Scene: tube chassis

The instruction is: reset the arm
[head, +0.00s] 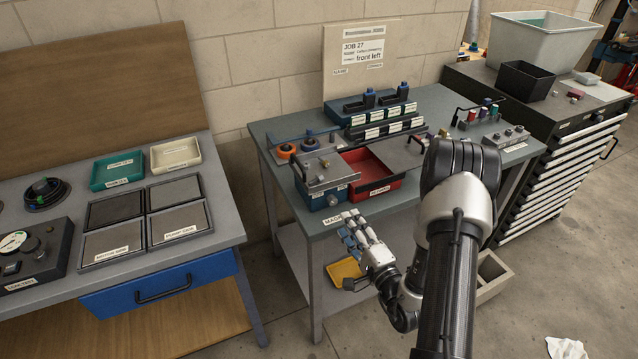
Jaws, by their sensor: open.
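My arm rises from the bottom right of the head view and bends down to the left. My gripper (352,238) hangs in front of the front edge of the middle workbench (270,140), near its front left corner. Its jaws are open, and I see nothing between them. The fingers are small and partly overlap in this view, so their exact spread is hard to read. The chassis fixture (318,195) with a red tray (372,172) sits on the bench, behind and above my gripper.
A sign board (360,52) stands behind the bench. A left bench (222,225) holds green and cream trays, dark pads and a gauge box. A drawer cabinet (565,150) with bins stands at right. A yellow tray (343,272) lies below; crumpled paper (567,349) lies on the floor.

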